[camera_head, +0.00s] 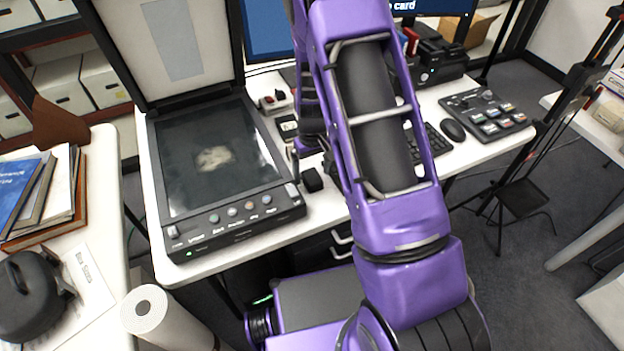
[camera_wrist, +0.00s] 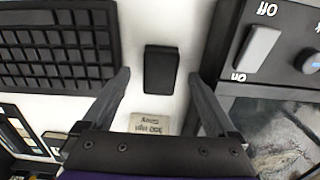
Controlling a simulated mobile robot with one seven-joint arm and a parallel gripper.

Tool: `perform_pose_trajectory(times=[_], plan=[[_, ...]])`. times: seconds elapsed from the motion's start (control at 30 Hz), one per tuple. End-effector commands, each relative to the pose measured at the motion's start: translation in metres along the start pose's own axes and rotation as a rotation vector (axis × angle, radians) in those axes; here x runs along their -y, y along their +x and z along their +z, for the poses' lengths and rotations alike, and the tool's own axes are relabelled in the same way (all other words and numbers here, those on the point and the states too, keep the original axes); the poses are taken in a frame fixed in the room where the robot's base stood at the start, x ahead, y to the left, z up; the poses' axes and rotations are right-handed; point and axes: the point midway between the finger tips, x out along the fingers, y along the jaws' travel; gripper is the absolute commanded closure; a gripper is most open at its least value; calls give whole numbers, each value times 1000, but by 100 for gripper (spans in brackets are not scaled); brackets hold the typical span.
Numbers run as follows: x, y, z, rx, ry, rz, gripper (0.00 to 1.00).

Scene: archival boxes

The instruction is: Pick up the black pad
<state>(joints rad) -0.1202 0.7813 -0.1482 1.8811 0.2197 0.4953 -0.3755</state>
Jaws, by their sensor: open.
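The black pad (camera_wrist: 161,70) is a small dark block with rounded corners, lying on the white desk. In the wrist view it sits between the tips of my open gripper (camera_wrist: 159,75), with white desk showing on both sides of it, so neither finger appears to touch it. How high the fingertips are above the desk is hard to tell. In the head view the pad (camera_head: 312,180) lies just right of the scanner's front right corner. My purple arm hides most of my gripper there.
The flatbed scanner (camera_head: 222,215), its lid raised, stands close beside the pad; its switch (camera_wrist: 258,52) shows in the wrist view. A keyboard (camera_wrist: 60,48) lies on the pad's other side. A small labelled item (camera_wrist: 150,123) lies near the gripper's base. A mouse (camera_head: 453,130) is farther right.

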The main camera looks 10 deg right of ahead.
Motion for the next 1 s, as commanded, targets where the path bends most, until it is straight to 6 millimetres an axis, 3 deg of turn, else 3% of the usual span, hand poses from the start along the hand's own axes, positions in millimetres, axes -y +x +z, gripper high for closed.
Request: perform_pose_trajectory(times=[0.13,0.4,0.9,1.0], plan=[[0,18,0,1,0,-1,7],[0,21,0,-1,0,0,7],[0,21,0,-1,0,0,96],[0,21,0,-1,0,0,98]])
